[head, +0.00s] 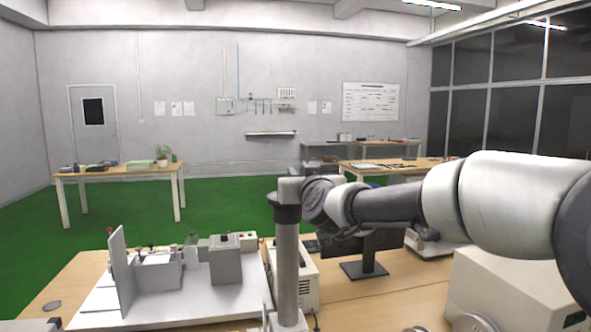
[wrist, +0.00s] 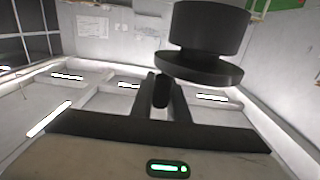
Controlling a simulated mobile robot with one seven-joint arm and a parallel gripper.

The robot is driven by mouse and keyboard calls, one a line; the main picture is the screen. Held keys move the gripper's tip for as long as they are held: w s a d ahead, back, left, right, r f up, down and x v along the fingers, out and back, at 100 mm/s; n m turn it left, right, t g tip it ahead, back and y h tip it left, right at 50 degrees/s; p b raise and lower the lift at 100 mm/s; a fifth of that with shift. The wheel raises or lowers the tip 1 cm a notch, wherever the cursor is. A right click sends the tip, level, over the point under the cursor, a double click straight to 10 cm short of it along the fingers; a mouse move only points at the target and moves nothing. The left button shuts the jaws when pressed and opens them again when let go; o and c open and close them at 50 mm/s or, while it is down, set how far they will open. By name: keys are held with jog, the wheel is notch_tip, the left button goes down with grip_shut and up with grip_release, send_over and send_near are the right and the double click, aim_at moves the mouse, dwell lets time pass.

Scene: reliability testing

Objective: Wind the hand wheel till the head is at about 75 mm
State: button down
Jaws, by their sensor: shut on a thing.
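My gripper (wrist: 163,80) is shut on the wheel's small dark handle (wrist: 161,92), which sits between the two black fingers. In the head view the end of my arm meets the top of a grey upright post (head: 287,268), where a black collar (head: 287,213) shows. The fingers and handle cannot be made out there. I cannot make out the moving head or a readable scale, so its height cannot be told.
A white plate (head: 80,318) with a grey upright panel and several blocks lies left of the post on the wooden bench (head: 50,292). A beige box (head: 305,280) and a dark monitor (head: 375,243) stand right of it. A large beige case (head: 505,290) is at front right.

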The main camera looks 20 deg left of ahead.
jog(key=p, duration=0.1)
jog(key=m+h+p, duration=0.1)
jog(key=t+h+p, duration=0.1)
jog(key=shift+s+d+r+m, duration=0.15)
jog(key=shift+s+r+m, duration=0.1)
jog(key=shift+r+m, duration=0.05)
jog(key=shift+d+f+m+t+h+p, duration=0.2)
jog(key=shift+d+m+t+h+p, duration=0.1)
jog(key=shift+m+h+p, duration=0.65)
jog(key=shift+d+f+h, duration=0.1)
jog(key=shift+h, duration=0.15)
jog(key=c, duration=1.7)
grip_release()
